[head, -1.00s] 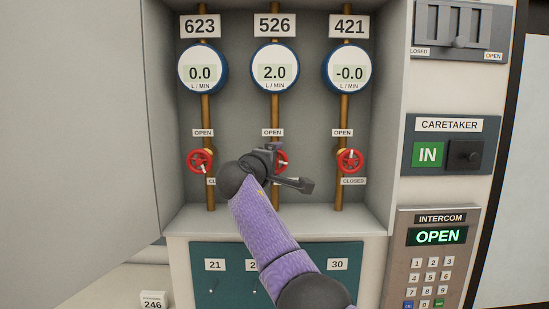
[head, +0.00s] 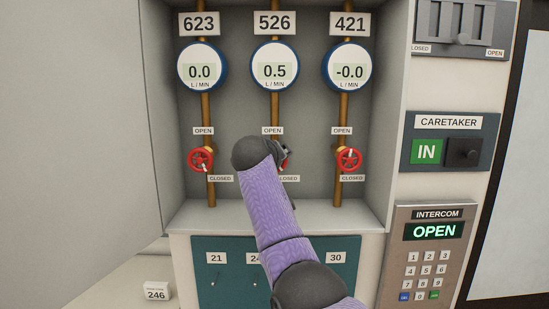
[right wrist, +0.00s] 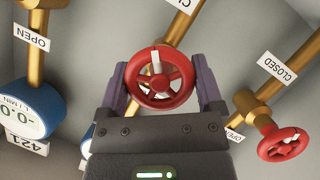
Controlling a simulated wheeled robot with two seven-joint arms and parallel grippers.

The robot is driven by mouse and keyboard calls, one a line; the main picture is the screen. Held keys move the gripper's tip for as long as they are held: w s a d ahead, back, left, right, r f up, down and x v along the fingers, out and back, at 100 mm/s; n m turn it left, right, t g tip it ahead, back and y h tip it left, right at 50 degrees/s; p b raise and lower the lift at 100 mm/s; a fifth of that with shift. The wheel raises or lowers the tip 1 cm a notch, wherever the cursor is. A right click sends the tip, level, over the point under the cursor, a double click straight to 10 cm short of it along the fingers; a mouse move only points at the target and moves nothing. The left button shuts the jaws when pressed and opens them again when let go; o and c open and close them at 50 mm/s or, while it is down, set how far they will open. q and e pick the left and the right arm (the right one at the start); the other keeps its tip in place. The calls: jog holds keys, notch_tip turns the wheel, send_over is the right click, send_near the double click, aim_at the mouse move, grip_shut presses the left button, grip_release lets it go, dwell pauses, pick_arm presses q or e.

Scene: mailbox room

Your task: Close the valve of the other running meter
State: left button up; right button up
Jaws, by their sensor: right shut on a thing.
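The middle meter (head: 275,68), under plate 526, reads 0.5 L/MIN. Its red valve wheel (right wrist: 162,80) has a white mark and sits between the two fingers of my right gripper (right wrist: 162,85), which is shut on it. In the head view my right forearm and wrist hide most of that wheel, and the gripper (head: 284,153) shows only in part. The left meter (head: 202,68), 623, reads 0.0, and the right meter (head: 348,68), 421, reads -0.0. Their red wheels, the left wheel (head: 201,159) and the right wheel (head: 349,158), stand free. My left gripper is not in view.
OPEN and CLOSED labels flank the pipes inside a grey recess with a ledge (head: 350,215) below. An open door panel (head: 80,120) stands at left. At right are a lever panel, a caretaker panel (head: 450,142) and an intercom (head: 432,255) reading OPEN.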

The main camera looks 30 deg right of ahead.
jog(key=shift+f+m+y, duration=0.15)
jog(key=shift+m+y, duration=0.25)
jog(key=shift+y, duration=0.1)
dwell(0.3)
jog(key=o, duration=1)
jog(key=shift+s+a+b, duration=0.25)
jog(key=shift+a+b, duration=0.05)
jog(key=b+v, duration=0.4)
jog(key=v, duration=0.5)
